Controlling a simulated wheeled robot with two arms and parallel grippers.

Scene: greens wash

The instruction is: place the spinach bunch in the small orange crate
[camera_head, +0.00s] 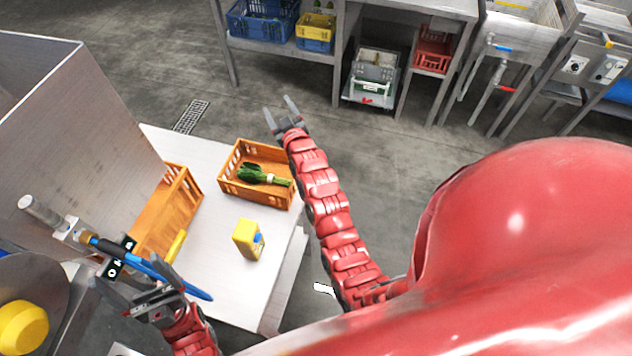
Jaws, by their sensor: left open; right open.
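The spinach bunch (251,175), dark green leaves with paler stems at the right, lies inside an orange crate (254,195) on the right part of the light table. This crate looks like the smaller of two. My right gripper (279,108) is open and empty, beyond the crate's far right corner and clear of the spinach. My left gripper (134,278) is open at the table's left front, near a blue hose, apart from the spinach and its crate.
A second orange crate (152,232) stands at the left beside a metal wall. A yellow jug (246,240) stands on the table (212,275). A metal tap (55,221) and blue hose (196,293) are near my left gripper. Shelves with bins stand across open floor.

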